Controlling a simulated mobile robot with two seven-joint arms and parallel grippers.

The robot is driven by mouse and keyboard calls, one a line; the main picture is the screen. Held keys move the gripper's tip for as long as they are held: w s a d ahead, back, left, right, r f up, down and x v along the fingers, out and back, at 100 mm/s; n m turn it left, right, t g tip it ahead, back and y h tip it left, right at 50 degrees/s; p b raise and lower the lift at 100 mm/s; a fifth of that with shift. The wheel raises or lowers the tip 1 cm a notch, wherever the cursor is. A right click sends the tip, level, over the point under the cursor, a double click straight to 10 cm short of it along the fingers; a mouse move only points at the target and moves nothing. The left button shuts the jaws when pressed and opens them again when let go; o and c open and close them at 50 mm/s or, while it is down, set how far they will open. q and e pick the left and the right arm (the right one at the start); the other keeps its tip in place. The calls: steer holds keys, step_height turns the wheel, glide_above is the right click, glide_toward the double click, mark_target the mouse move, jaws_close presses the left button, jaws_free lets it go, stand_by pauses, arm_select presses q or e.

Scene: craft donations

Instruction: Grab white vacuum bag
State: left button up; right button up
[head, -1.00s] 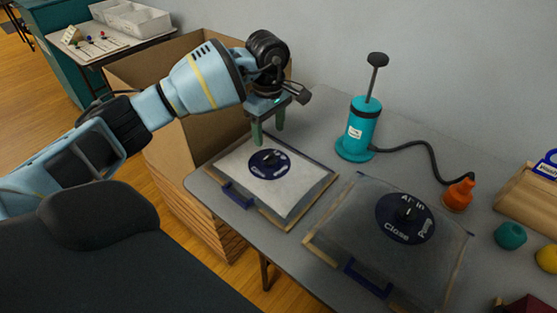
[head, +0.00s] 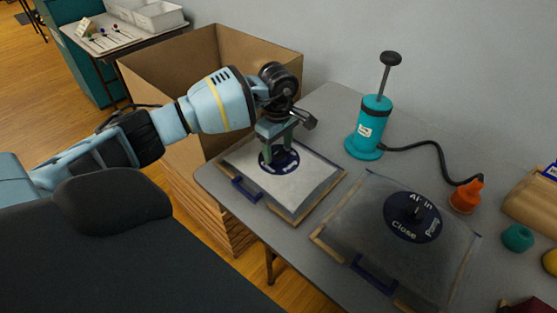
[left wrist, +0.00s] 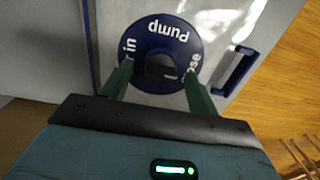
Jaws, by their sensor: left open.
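The white vacuum bag (head: 310,180) lies flat on the grey table at its left end, with a dark blue round valve disc (head: 291,165) on top and a blue clip at its front edge. My left gripper (head: 277,157) is above the valve, fingers pointing down. In the left wrist view the open green fingers (left wrist: 158,85) stand either side of the dark knob at the centre of the disc (left wrist: 183,38). I cannot tell whether they touch it. My right gripper is not in view.
A grey vacuum bag (head: 350,228) lies to the right. A teal hand pump (head: 368,128) with a black hose and orange nozzle (head: 466,196) stands behind. A teal ball (head: 517,238) is at the right. A large open cardboard box (head: 190,62) stands left of the table.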

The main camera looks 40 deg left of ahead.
arm_select(q)
steer(key=shift+f, duration=0.15)
jaws_close()
stand_by(0.4)
